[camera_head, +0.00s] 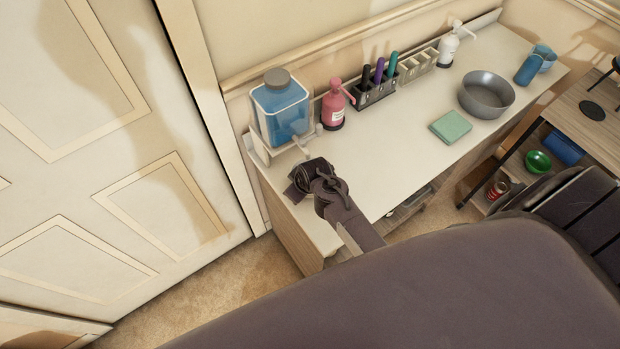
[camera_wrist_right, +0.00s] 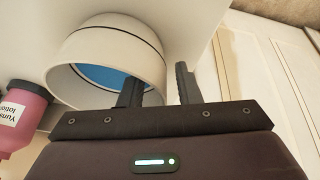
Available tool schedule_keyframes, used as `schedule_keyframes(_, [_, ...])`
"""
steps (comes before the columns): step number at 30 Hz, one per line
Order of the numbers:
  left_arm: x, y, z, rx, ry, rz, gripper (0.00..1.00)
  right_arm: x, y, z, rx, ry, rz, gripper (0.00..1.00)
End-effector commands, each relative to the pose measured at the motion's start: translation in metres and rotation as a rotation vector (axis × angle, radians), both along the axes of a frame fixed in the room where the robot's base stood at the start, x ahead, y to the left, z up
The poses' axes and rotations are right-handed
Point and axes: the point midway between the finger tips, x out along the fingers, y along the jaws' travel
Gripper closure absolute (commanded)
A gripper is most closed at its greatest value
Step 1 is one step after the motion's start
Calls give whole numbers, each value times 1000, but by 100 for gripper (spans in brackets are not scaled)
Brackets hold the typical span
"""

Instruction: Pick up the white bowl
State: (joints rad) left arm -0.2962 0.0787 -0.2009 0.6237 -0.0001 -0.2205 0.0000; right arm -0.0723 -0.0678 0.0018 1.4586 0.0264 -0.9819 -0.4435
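The white bowl (camera_wrist_right: 110,50) fills the upper left of the right wrist view. It has a thin dark line round it and a blue inside. My right gripper (camera_wrist_right: 158,82) is open at the bowl's edge: one finger overlaps the opening, the other lies outside the wall. A gap shows between the fingers, and I cannot tell whether either touches. In the head view my right gripper (camera_head: 304,180) is low over the near left end of the white tabletop (camera_head: 383,168). I cannot make out the bowl there. My left gripper is not in view.
A blue water dispenser (camera_head: 282,112) and pink pump bottle (camera_head: 333,110) stand close behind my right gripper. The bottle also shows in the right wrist view (camera_wrist_right: 25,110). A pen holder (camera_head: 376,92), green block (camera_head: 451,127) and grey bowl (camera_head: 486,93) stand further right. A door is left.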

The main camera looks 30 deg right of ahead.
Motion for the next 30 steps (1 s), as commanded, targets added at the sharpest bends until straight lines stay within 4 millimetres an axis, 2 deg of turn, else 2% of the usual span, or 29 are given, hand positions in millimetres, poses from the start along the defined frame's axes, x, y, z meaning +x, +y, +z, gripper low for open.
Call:
schedule_keyframes(2, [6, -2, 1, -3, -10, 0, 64, 0, 0, -1, 0, 0, 0, 70])
schedule_keyframes(6, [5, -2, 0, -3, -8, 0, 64, 0, 0, -1, 0, 0, 0, 70])
schedule_keyframes(13, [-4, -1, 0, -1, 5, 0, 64, 0, 0, -1, 0, 0, -1, 100])
schedule_keyframes(30, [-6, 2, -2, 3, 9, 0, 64, 2, 0, 5, 0, -4, 0, 100])
